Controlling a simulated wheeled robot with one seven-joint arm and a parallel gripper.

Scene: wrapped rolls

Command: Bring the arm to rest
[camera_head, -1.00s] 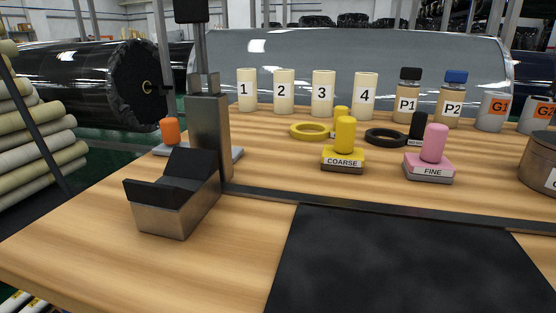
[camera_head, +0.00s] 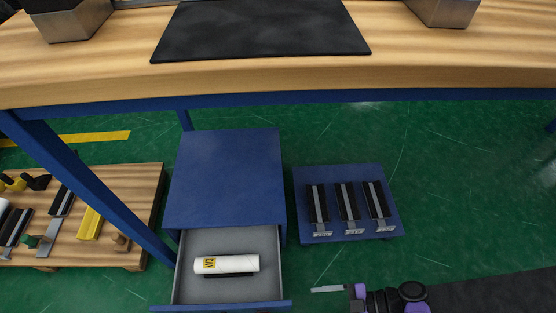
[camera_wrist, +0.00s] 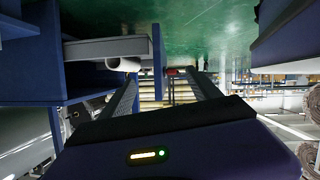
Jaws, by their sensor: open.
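My gripper (camera_head: 328,289) shows at the bottom of the head view, to the right of an open drawer (camera_head: 221,308). In the wrist view, the two fingers of my gripper (camera_wrist: 166,78) stand apart with nothing held between them. A white roll with a yellow label (camera_head: 236,264) lies in the drawer. The drawer front (camera_wrist: 158,62) and the end of the white roll (camera_wrist: 124,64) also show in the wrist view, beyond the fingers. I cannot tell the exact gap between my gripper and the drawer.
The blue cabinet (camera_head: 226,175) stands under the wooden workbench (camera_head: 420,65). A blue tray (camera_head: 345,237) with three black-and-grey tools lies on the green floor right of it. A wooden pallet (camera_head: 140,200) with tools is at left. The floor at right (camera_head: 470,190) is clear.

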